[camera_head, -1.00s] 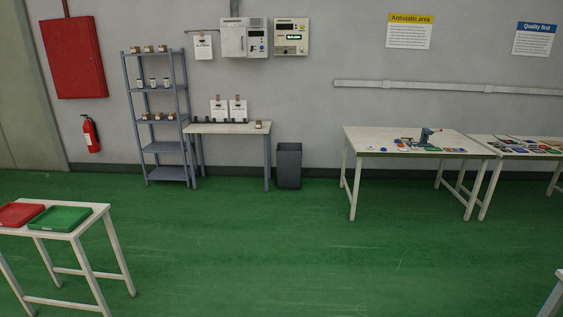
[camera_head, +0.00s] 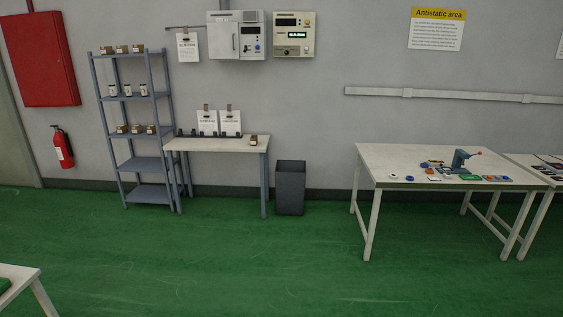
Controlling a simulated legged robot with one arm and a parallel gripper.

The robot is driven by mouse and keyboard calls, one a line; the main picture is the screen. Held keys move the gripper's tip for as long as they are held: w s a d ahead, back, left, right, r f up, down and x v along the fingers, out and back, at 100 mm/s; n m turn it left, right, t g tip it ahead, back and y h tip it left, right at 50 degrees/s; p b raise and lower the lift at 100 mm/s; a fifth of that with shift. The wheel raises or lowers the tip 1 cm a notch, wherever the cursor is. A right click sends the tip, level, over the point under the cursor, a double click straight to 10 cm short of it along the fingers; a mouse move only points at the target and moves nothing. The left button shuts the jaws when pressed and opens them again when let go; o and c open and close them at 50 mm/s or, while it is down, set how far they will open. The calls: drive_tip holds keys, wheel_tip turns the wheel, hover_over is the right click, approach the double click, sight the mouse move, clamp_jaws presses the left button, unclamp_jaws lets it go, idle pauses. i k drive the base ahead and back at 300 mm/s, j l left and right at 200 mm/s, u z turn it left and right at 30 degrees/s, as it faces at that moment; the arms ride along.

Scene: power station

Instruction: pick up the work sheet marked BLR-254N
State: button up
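A third clipped sheet (camera_head: 188,47) hangs on the wall above, left of the grey control boxes. The print on all three is too small to read, so I cannot tell which is marked BLR-254N. My gripper is not in view.
A grey shelf rack (camera_head: 139,163) stands left of the small table (camera_head: 215,144), and a dark bin (camera_head: 290,187) stands right of it. A workbench (camera_head: 400,165) is at the right. A table corner (camera_head: 24,275) shows at lower left. The green floor between is clear.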

sight(187, 44)
drive_tip(key=i, duration=1.85)
drive_tip(key=i+j+u, duration=0.1)
drive_tip(key=i+u, duration=0.15)
drive_tip(key=i, duration=0.35)
drive_tip(key=i+u, duration=0.25)
drive_tip(key=i, duration=0.35)
drive_tip(key=i+l+u, duration=0.2)
drive_tip(key=i, duration=0.4)
drive_tip(key=i+l+u, duration=0.15)
drive_tip(key=i+u, duration=0.15)
drive_tip(key=i, duration=0.95)
